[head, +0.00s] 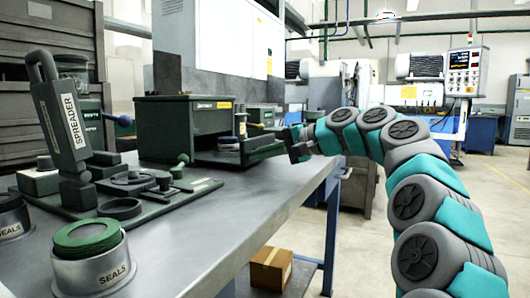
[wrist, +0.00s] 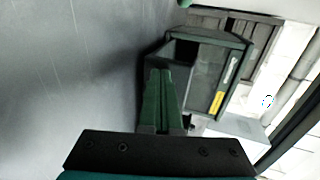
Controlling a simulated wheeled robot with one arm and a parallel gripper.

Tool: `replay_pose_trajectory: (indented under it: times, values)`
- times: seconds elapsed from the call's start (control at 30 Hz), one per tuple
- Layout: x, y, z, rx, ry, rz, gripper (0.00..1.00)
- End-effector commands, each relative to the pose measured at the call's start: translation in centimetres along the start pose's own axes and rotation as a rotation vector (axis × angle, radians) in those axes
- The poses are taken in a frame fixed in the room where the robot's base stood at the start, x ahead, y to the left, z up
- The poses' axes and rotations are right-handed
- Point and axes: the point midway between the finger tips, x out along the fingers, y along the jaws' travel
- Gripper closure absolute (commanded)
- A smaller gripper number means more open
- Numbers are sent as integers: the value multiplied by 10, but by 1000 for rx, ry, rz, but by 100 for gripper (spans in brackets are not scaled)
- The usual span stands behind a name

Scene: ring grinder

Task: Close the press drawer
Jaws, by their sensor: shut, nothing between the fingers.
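The press (head: 190,122) is a dark green box on the workbench, with a yellow label on its front. Its drawer (head: 240,153) sticks out to the right of the box, low at the bench top, with small round parts (head: 228,142) on it. My gripper (head: 290,146) is at the outer end of the drawer, with its fingers shut and empty. I cannot tell whether it touches the drawer. In the wrist view, the shut green fingers (wrist: 161,98) point at the press housing (wrist: 215,75); the drawer is hard to make out there.
The grey workbench (head: 225,205) has a clear front strip. A spreader (head: 65,125) on a green base and a seals cup (head: 92,262) with green rings stand at left. A cardboard box (head: 271,268) sits below the bench. A control panel (head: 465,72) stands at back right.

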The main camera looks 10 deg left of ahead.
Motion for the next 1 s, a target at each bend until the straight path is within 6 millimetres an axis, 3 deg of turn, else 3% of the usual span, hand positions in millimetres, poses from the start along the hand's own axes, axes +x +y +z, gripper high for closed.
replay_pose_trajectory:
  times: [0.6,0.8,1.0]
  values:
    - [121,-41,1,1,-3,4,100]
    - [142,-46,1,0,-2,4,100]
    - [150,-47,1,0,-1,1,100]
